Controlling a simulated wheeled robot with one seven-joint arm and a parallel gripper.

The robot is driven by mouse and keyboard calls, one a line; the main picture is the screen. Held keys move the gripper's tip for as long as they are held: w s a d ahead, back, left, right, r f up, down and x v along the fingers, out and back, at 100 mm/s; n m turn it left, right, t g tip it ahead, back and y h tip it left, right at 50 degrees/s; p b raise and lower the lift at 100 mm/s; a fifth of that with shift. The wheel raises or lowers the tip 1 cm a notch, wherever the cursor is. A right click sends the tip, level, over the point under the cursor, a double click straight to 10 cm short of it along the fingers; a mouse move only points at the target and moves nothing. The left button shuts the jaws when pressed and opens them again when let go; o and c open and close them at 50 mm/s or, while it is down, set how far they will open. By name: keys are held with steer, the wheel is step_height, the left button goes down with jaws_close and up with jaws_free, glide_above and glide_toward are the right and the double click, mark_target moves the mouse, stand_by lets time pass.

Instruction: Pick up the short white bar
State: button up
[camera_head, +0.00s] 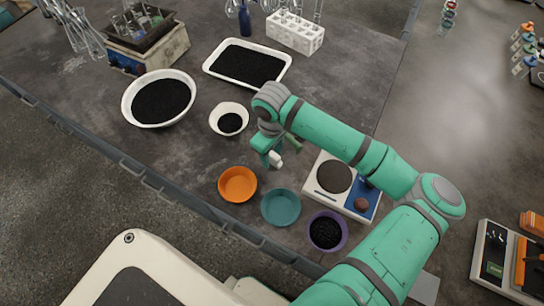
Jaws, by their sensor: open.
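A small white piece (276,160), which looks like the short white bar, shows right at the tip of my gripper. It is partly hidden by the gripper, and I cannot tell whether it touches a finger or rests on the table. My gripper (270,155) is teal, points down and is open. It is above the table between the white bowl and the hotplate, behind the orange and teal bowls.
An orange bowl (237,184), a teal bowl (280,207) and a purple bowl (327,231) with dark grains stand along the front edge. A hotplate (334,178) is at right. A white bowl (229,107), large basin (139,117) and tray (216,75) hold black grains.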

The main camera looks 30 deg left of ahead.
mark_target(271, 154)
steer(key=shift+c, duration=0.3)
steer(key=shift+a, duration=0.1)
jaws_close()
steer(key=shift+r, duration=0.4)
step_height(271, 154, up, 3)
steer(key=shift+s+f, duration=0.15)
steer(key=shift+f, duration=0.05)
steer(key=s+r, duration=0.9)
steer(key=s, duration=0.4)
steer(key=shift+s+d+r, duration=0.25)
steer(key=shift+s, duration=0.1)
